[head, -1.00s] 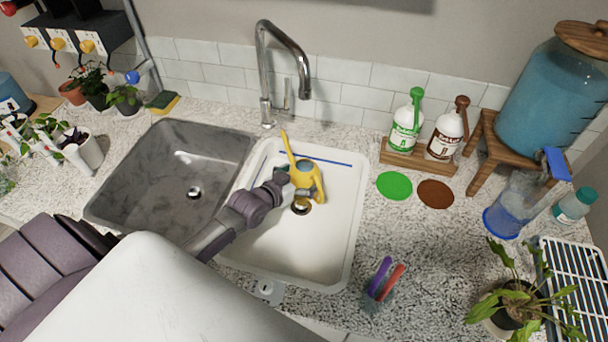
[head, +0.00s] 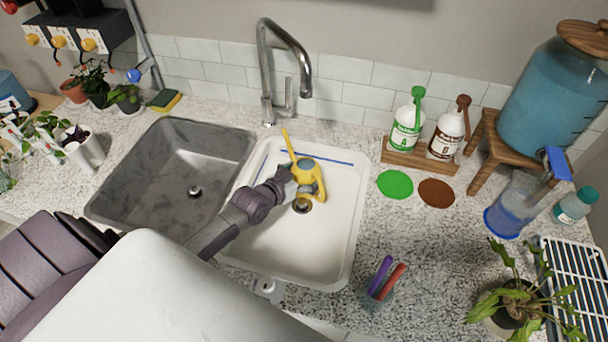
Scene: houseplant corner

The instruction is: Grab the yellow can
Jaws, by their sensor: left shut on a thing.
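The yellow can (head: 310,177), a watering can with a long thin spout pointing up and back, is in the white right-hand sink basin (head: 335,225), just behind the drain. My left gripper (head: 292,182) reaches in from the left and is shut on the can at its left side. The fingertips are small and partly hidden against the can. The can looks upright; I cannot tell whether it touches the basin floor. My right gripper is not in view.
A grey basin (head: 150,195) lies to the left. The tall faucet (head: 264,75) stands behind the basins. Green and brown bottles stand on a wooden tray (head: 415,160) at the right. Purple and red-handled tools (head: 383,279) are near the front edge.

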